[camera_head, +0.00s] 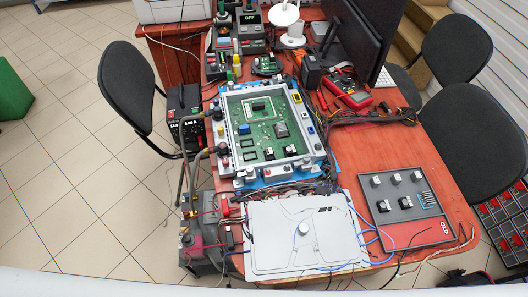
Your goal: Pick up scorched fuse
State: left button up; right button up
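I cannot make out a scorched fuse for certain at this size. An open case with a green circuit board (262,143) lies in the middle of the red table. Small coloured parts sit along its right rim, among them a yellow one (297,97) and a blue one (311,129). A dark grey panel marked OLD (408,228) lies at the table's front right and carries several small knobs or blocks; I cannot tell whether any is a fuse. Neither of my grippers shows in the head view.
A light grey lid (285,259) with a knob (303,228) lies at the front, with blue wires around it. A red multimeter (347,91) and a monitor (361,30) stand farther back. Black chairs (126,84) flank the table (361,165). Tiled floor is clear at left.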

aim_at(270, 153)
jog(key=k+l+z, duration=0.1)
jog(key=k+z, duration=0.3)
jog(key=k+l+z, duration=0.2)
jog(key=z, duration=0.15)
